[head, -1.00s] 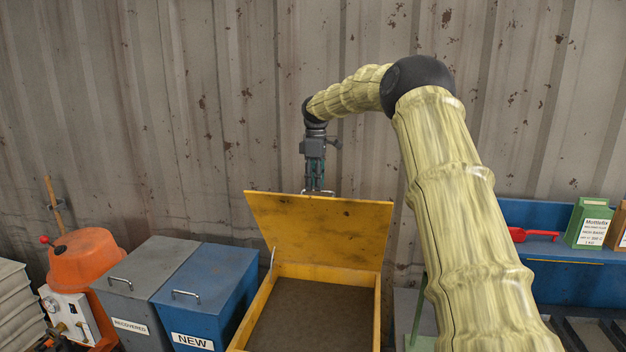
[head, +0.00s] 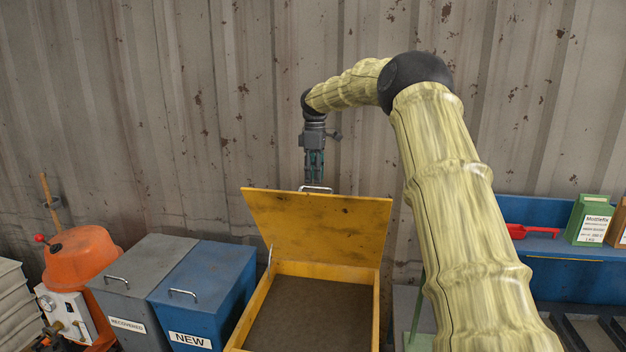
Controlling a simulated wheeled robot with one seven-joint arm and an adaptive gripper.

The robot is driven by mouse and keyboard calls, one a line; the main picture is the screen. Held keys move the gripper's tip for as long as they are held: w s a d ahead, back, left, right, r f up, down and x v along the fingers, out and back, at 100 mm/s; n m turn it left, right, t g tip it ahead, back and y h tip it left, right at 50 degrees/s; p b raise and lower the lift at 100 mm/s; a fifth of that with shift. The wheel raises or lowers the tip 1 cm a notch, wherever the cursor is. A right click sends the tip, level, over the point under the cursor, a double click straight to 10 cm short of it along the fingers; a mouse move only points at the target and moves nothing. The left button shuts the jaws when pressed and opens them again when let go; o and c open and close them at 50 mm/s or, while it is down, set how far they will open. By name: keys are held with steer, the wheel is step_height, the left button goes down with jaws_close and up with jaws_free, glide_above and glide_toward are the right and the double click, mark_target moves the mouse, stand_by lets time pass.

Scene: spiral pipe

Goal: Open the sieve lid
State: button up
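The yellow sieve lid (head: 318,228) stands raised and tilted back at the far side of the yellow sieve box (head: 259,307). A brown mesh or fill surface (head: 310,310) shows inside the box. A pale metal handle (head: 316,189) sits at the lid's top edge. My gripper (head: 315,181) points down at this handle, just behind the lid's top edge. Its fingertips are small and partly hidden by the handle and lid, so I cannot tell whether they are closed on it.
A grey bin (head: 140,273) marked RECOVERED and a blue bin (head: 206,285) marked NEW stand left of the box. An orange machine (head: 82,258) is farther left. A blue bench (head: 545,265) with a red scoop (head: 530,231) and a green carton (head: 590,220) is at right. A corrugated wall is behind.

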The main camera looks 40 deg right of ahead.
step_height(320, 180, up, 10)
steer(key=shift+r, duration=0.25)
stand_by(0.4)
steer(key=shift+a, duration=0.1)
